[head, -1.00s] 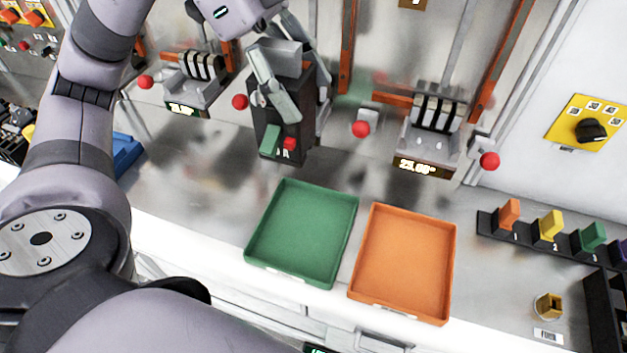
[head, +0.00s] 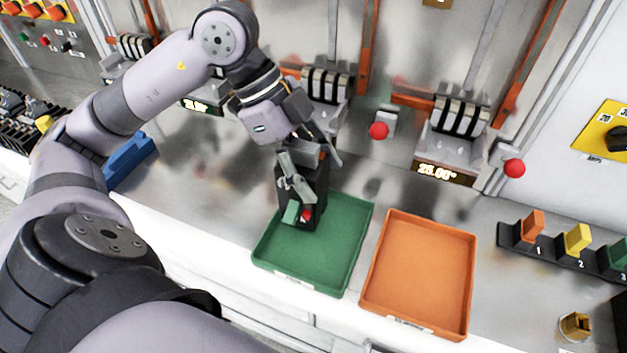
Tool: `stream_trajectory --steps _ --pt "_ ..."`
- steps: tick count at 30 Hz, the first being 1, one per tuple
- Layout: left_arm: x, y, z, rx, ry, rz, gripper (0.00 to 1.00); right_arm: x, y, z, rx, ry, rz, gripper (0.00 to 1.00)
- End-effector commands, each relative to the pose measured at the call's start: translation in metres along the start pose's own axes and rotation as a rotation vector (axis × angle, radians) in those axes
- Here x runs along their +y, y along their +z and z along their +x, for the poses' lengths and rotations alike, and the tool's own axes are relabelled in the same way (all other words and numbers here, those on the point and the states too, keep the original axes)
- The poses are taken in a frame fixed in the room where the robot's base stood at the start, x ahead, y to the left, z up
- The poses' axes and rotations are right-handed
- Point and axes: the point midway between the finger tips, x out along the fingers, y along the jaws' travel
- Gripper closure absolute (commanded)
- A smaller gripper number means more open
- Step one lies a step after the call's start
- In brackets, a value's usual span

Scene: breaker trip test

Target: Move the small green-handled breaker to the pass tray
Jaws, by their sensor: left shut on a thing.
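The small breaker (head: 315,187) is a black block with a green handle (head: 292,212) and a red button beside it. My left gripper (head: 303,170) is shut on it from above. The breaker is over the back left part of the green tray (head: 336,255), roughly upright. I cannot tell whether its bottom touches the tray. The green tray is otherwise empty where it shows. My right gripper is not in view.
An empty orange tray (head: 420,270) lies right of the green one. Behind stand test stations with red knobs (head: 379,131) and a lit display (head: 443,172). A rack with coloured handles (head: 576,238) and a brass piece (head: 575,325) are at right. A blue object (head: 129,160) is at left.

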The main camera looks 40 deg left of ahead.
Motion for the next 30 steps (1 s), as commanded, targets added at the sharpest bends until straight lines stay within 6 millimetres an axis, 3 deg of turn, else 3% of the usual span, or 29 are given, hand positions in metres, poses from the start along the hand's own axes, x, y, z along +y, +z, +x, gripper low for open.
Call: stream_trajectory --steps 7,20,21,30 --pt "0.001 0.014 0.025 0.002 0.002 -0.001 0.99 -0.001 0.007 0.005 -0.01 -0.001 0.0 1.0" --pt "0.0 0.017 0.03 0.001 0.0 0.001 0.99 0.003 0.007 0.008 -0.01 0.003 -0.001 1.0" --pt "0.0 0.017 0.03 0.0 0.001 0.0 0.48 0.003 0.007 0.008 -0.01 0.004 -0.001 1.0" --pt "0.0 0.017 0.03 0.0 0.002 0.0 0.29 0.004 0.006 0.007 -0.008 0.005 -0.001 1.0"
